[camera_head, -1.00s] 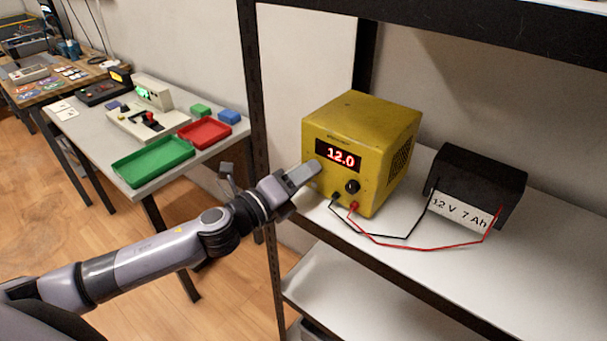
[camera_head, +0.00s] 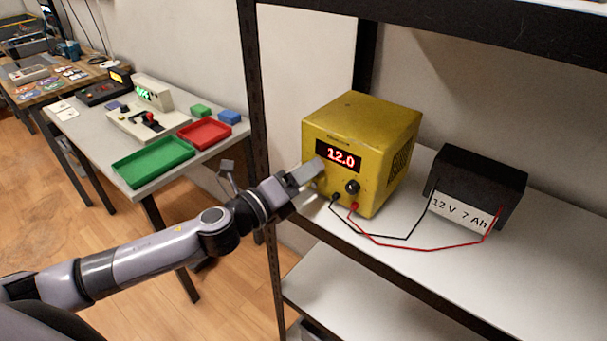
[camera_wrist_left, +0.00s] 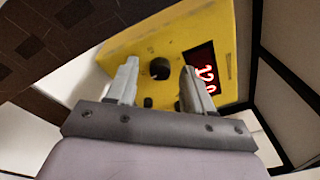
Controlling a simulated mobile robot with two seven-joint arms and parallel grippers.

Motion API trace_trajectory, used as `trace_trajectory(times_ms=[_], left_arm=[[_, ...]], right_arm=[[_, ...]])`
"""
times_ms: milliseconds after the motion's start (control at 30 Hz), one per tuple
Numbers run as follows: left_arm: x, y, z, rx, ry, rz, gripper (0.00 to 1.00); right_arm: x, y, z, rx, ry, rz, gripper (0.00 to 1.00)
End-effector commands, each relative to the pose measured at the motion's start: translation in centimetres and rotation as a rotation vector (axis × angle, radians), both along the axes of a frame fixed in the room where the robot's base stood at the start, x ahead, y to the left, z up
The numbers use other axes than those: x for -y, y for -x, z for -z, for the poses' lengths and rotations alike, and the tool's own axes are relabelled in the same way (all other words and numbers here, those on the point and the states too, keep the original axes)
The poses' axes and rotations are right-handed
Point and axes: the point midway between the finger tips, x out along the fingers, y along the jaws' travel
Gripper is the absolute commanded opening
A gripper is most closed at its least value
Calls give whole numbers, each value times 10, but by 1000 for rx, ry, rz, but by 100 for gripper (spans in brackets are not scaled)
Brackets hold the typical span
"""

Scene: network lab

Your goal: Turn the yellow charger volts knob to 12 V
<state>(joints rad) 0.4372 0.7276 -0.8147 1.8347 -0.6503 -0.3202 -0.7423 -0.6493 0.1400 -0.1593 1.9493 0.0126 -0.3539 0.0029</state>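The yellow charger (camera_head: 380,125) stands on the shelf, and its red display (camera_head: 338,155) reads 12.0. My left gripper (camera_head: 320,173) is at the left part of its front, below the display's left end. In the left wrist view its two fingers (camera_wrist_left: 158,82) are apart, with a black knob (camera_wrist_left: 160,68) between them and visible gaps on both sides. The head view hides this knob behind the gripper. Another black knob (camera_head: 352,187) shows at the right of the front. The display also shows in the wrist view (camera_wrist_left: 200,70). My right gripper is out of view.
Black and red leads (camera_head: 400,242) run from the charger's lower front to a black battery (camera_head: 480,175) marked 12 V 7 Ah. A dark shelf post (camera_head: 262,130) stands left of the charger. A table with a green tray (camera_head: 152,160) is farther left.

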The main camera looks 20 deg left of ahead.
Motion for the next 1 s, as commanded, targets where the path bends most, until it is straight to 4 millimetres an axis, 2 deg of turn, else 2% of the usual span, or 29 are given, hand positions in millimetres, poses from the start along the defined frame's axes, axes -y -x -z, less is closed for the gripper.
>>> trace_trajectory(times_ms=[267,533,700,1000], left_arm=[[-4,9,2,-1,0,1,52],[-21,44,3,-2,-2,0,52],[-29,59,2,-2,0,0,52],[-32,64,0,0,0,0,52]], right_arm=[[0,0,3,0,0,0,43],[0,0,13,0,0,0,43],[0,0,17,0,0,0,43],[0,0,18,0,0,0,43]])
